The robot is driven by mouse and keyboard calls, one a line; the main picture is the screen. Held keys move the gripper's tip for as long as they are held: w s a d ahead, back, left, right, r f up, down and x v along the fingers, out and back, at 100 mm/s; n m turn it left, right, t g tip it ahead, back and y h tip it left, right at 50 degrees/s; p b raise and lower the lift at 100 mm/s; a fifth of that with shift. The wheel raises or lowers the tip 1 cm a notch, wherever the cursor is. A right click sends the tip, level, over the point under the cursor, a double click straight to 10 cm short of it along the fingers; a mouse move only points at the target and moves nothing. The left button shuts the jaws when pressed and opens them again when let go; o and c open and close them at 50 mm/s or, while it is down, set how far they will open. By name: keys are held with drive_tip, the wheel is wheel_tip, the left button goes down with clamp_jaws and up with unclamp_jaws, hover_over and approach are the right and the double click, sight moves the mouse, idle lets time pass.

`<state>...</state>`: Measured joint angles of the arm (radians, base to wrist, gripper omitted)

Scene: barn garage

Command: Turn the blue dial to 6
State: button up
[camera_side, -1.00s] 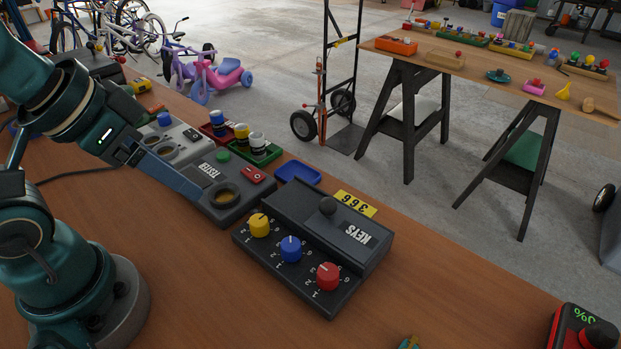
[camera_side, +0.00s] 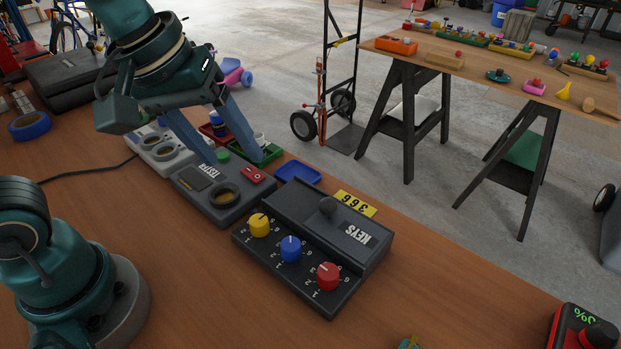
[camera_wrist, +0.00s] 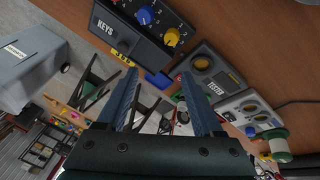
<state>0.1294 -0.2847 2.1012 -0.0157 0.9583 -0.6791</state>
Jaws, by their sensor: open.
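The dark KEYS box (camera_side: 353,255) sits on the workbench with a yellow dial (camera_side: 259,225), a blue dial (camera_side: 291,249) and a red dial (camera_side: 327,276) in a row on its near face. The blue dial is in the middle, and its white pointer mark faces up and away in the side view. In the wrist view the blue dial (camera_wrist: 145,15) is at the top, beyond the fingertips. My gripper (camera_side: 232,158) is open and empty above the tester, behind and left of the KEYS box. It touches no dial. In the wrist view its fingers (camera_wrist: 158,82) are spread apart.
A grey tester (camera_side: 222,207) with a round hole stands left of the KEYS box. A blue tray (camera_side: 298,172) and a green tray (camera_side: 268,155) lie behind. A yellow 366 card (camera_side: 355,203) adjoins the box. Bare bench lies in front of the box.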

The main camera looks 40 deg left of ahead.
drive_tip(key=w+d+f+n+g, duration=0.1)
drive_tip(key=w+d+f+g, duration=0.1)
drive_tip(key=w+d+f, duration=0.15)
drive_tip(key=g, duration=0.2)
hover_over(290, 243)
drive_tip(key=shift+m, duration=0.3)
wheel_tip(290, 243, down, 6)
drive_tip(key=shift+a+r, duration=0.1)
drive_tip(key=shift+r, duration=0.1)
drive_tip(key=shift+f, duration=2.55)
clamp_jaws()
